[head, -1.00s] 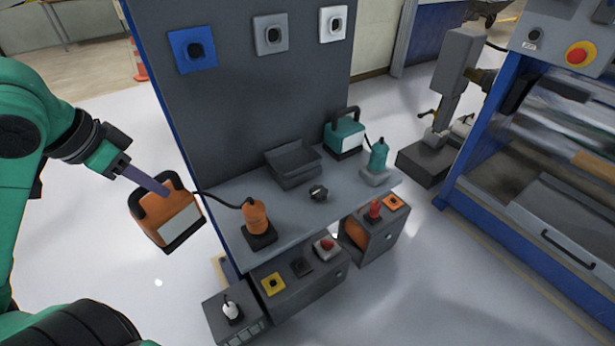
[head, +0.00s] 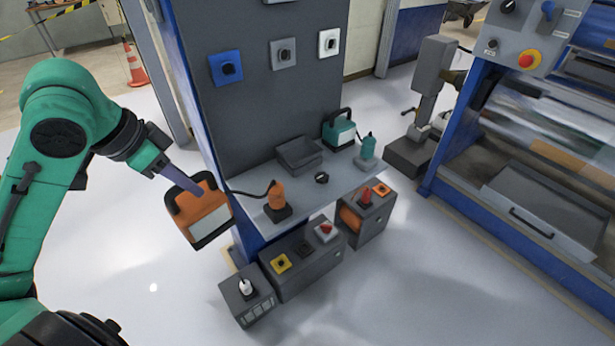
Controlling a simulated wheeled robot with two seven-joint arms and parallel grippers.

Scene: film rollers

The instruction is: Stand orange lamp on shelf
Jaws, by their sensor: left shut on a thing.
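The orange lamp (head: 208,222), a boxy lamp with a white front panel and black frame, hangs tilted in my left gripper (head: 188,186). The gripper is shut on its upper part; the fingertips are partly hidden. The lamp is off the left end of the grey shelf (head: 325,196), in front of the panel's blue edge. A black cord runs from the lamp towards an orange plug-like piece (head: 277,197) on a dark base at the shelf's left end. My right gripper is not in view.
On the shelf are a grey tray (head: 299,157), a small black knob (head: 321,178), a teal lamp (head: 340,131) and a teal plug-like piece (head: 368,148). Control boxes (head: 303,260) stand below. A blue-framed machine (head: 520,150) is at the right.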

